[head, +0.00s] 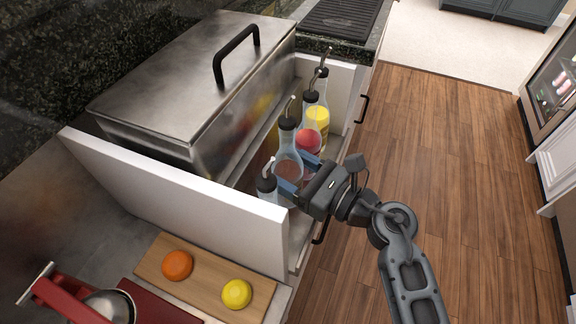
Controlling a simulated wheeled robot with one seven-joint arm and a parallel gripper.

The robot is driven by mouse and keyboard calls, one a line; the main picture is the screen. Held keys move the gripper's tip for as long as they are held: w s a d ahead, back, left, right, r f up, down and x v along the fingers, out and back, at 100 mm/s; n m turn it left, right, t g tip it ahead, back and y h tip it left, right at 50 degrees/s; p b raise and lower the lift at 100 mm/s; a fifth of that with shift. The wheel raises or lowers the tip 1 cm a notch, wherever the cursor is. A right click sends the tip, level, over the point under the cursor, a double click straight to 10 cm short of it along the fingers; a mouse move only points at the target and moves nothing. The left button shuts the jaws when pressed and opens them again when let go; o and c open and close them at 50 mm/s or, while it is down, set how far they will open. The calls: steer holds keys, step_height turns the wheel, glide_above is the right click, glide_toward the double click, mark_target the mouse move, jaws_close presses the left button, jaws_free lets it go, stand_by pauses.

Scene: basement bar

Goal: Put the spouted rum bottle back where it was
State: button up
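Several spouted bottles stand in a row in an open white drawer, in the head view. The bottle with a dull brownish-pink content (287,168), which I take as the rum bottle, is upright with a black cap and metal spout. My gripper (297,174) comes from the right with its two blue fingers on either side of this bottle, apparently closed on its body. Its base is hidden, so I cannot tell whether it touches the drawer floor. A nearer spouted bottle (267,184) is partly hidden by the drawer's front panel and my gripper.
A red bottle (308,140) and a yellow bottle (318,115) stand just behind. A steel lidded box (190,85) borders the row at left. A white panel (185,200) rises in front. An orange (177,265) and a lemon (236,294) lie on a board.

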steer(key=shift+f+b, duration=0.55)
stand_by(0.4)
steer(key=o, duration=1.5)
steer(key=shift+o, duration=0.2)
steer(key=shift+f, duration=0.1)
steer(key=shift+v, duration=3.95)
